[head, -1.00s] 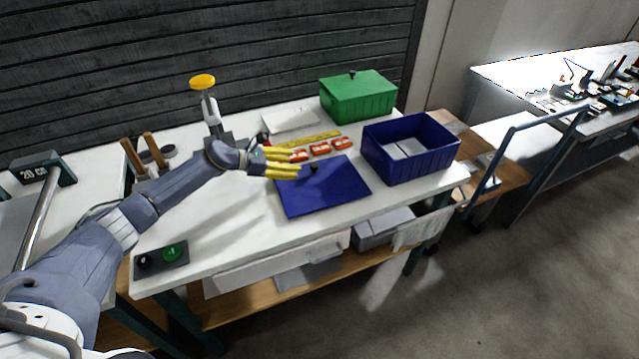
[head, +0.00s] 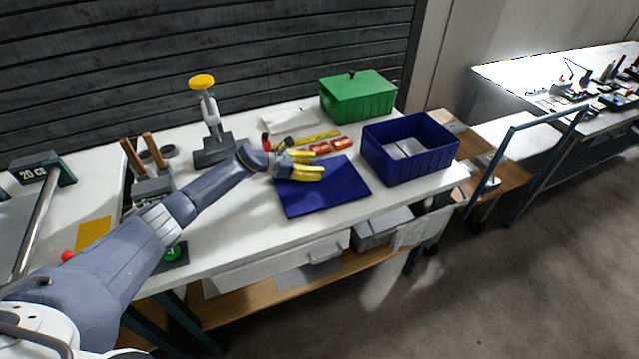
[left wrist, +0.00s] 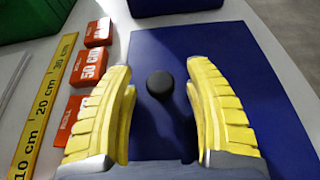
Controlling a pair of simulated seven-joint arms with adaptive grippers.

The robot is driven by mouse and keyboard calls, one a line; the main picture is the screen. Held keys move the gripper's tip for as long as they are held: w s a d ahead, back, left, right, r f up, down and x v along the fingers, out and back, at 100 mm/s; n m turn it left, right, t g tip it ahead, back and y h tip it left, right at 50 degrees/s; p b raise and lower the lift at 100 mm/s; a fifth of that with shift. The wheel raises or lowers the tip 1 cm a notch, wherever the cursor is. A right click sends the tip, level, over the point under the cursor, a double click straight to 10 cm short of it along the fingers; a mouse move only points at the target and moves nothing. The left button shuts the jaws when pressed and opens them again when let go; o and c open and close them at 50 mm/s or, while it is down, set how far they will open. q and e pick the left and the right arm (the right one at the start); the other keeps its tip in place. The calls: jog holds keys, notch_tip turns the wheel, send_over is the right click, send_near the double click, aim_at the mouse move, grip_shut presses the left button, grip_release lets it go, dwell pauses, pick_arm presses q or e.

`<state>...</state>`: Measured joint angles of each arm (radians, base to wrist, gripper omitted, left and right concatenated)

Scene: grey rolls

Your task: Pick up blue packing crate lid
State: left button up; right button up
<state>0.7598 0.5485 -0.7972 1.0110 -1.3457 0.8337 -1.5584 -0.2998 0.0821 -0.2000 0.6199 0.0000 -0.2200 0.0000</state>
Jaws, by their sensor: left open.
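The blue crate lid (head: 330,192) lies flat on the white workbench, in front of the open blue crate (head: 408,150). In the left wrist view the lid (left wrist: 215,45) has a round black knob (left wrist: 160,84) near its middle. My left gripper (head: 318,171) is open above the lid's far left part. The gripper hides the knob in the head view. My right gripper is not in view.
Orange-red boxes (left wrist: 88,68) and a yellow ruler (left wrist: 45,100) lie left of the lid. A green lidded crate (head: 357,98) stands at the back. A yellow-topped stand (head: 208,115) is left of the gripper.

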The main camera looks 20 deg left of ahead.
pick_arm(q)
grip_shut()
dwell(0.5)
